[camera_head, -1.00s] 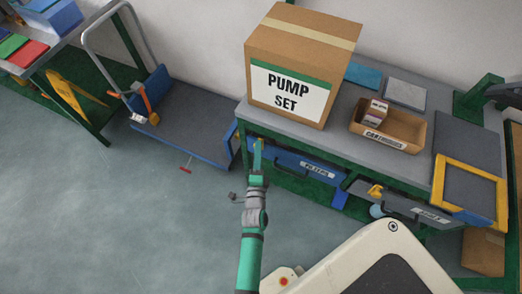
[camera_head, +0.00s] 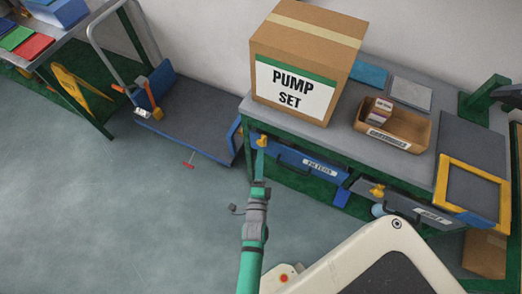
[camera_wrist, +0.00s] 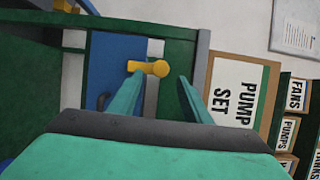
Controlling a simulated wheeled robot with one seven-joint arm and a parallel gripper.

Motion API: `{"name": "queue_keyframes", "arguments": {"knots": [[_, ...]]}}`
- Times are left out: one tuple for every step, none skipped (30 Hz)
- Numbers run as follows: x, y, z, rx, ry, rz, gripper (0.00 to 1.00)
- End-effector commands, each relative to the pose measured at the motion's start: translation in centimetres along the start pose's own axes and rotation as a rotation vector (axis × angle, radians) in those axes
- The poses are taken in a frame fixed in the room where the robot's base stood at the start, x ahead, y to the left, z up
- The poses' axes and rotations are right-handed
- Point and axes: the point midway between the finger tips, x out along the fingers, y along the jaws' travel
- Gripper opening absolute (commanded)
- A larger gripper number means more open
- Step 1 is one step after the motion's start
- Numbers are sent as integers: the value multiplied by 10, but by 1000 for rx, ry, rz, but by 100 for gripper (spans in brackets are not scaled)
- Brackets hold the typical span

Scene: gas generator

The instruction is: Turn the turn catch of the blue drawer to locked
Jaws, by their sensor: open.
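The blue drawer (camera_head: 290,157) is under the near edge of the workbench, with a pale label and a dark handle. Its yellow turn catch (camera_head: 262,141) is at the drawer's left end. In the wrist view, the catch (camera_wrist: 150,68) has a round knob with a short lever pointing left in the picture. My green gripper (camera_head: 259,164) is open and empty, just in front of the catch. In the wrist view, the two fingers (camera_wrist: 160,86) point toward the catch, with its knob showing between and just beyond the tips. I cannot tell whether they touch it.
A second drawer (camera_head: 415,210) with its own yellow catch (camera_head: 377,190) is to the right. The PUMP SET box (camera_head: 300,70) and an open carton (camera_head: 395,130) stand on the bench top (camera_head: 350,150).

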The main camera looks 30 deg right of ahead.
Motion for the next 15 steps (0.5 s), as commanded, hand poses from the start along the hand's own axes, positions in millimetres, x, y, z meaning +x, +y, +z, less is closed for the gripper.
{"name": "queue_keyframes", "arguments": {"knots": [[-11, 0, 1, 3, -2, 2, 44], [-16, 0, 1, 2, -2, 1, 44], [-23, 1, 1, 1, -1, 2, 44], [-28, 0, 0, 2, 0, 1, 44], [-32, 0, 0, 2, 0, 1, 44], [-37, 0, 1, 1, -1, 1, 44], [-40, 0, 0, 1, -1, 0, 44], [-44, 0, 0, 2, -1, 0, 44], [-47, 0, 0, 2, 0, 0, 44], [-49, 0, 0, 2, 0, 0, 44], [-51, 0, 0, 1, 0, 0, 44], [-52, 0, 0, 0, 0, -1, 44], [-53, 0, 0, 0, 0, -1, 44], [-54, 0, 0, 0, 0, -1, 44], [-55, 0, 0, 0, -1, -1, 44]]}}
